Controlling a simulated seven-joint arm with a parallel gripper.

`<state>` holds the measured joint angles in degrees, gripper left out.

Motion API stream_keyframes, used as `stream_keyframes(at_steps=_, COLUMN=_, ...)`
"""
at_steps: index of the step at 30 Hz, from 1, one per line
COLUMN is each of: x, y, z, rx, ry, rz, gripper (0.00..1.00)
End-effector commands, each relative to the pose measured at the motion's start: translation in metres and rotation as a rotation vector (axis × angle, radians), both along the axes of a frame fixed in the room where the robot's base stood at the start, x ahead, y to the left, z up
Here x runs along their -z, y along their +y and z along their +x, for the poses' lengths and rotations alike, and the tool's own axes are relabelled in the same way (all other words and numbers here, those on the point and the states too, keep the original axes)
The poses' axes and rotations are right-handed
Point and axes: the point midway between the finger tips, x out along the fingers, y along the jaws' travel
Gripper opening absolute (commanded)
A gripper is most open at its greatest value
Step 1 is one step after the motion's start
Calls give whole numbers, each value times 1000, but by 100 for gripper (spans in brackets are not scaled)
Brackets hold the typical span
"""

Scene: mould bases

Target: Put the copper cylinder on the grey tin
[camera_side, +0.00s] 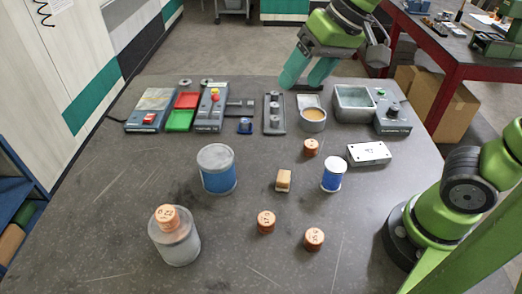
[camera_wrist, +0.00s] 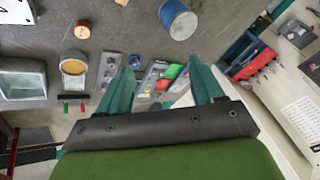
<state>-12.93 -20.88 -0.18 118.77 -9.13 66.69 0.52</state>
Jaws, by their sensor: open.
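The grey tin (camera_side: 177,249) stands at the front left in the side view. A copper cylinder (camera_side: 167,217) rests on its top, apparently upright. Other copper cylinders stand on the table: one (camera_side: 310,147) near the bowl, one (camera_side: 266,222) at front centre and one (camera_side: 314,239) to its right. The cylinder near the bowl also shows in the wrist view (camera_wrist: 83,30). My gripper (camera_side: 301,86) is open and empty above the back of the table, away from the tin. Its teal fingers (camera_wrist: 163,62) are spread in the wrist view. The grey tin is not seen there.
A blue tin (camera_side: 218,180), a smaller blue cylinder (camera_side: 332,177), a wooden block (camera_side: 284,180) and a metal plate (camera_side: 369,153) stand mid-table. Along the back are bins, fixtures (camera_side: 273,113), a tan-filled bowl (camera_side: 312,119) and a grey tray (camera_side: 354,116). The front left corner is clear.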

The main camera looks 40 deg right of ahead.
Motion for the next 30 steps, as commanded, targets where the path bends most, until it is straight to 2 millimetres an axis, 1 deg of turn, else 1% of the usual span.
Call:
stream_keyframes(at_steps=1, x=7, y=-18, z=-16, rx=48, ry=-41, rz=14, gripper=67)
stream_keyframes(at_steps=3, x=17, y=-35, z=-32, rx=97, ry=-88, rz=27, gripper=67)
stream_keyframes(at_steps=6, x=32, y=-50, z=-49, rx=153, ry=-140, rz=39, gripper=67)
stream_keyframes(at_steps=9, x=42, y=-59, z=-59, rx=188, ry=-172, rz=44, gripper=67)
stream_keyframes(at_steps=14, x=47, y=-62, z=-63, rx=203, ry=-187, rz=45, gripper=67)
stream_keyframes(at_steps=30, x=47, y=-62, z=-63, rx=201, ry=-184, rz=44, gripper=67)
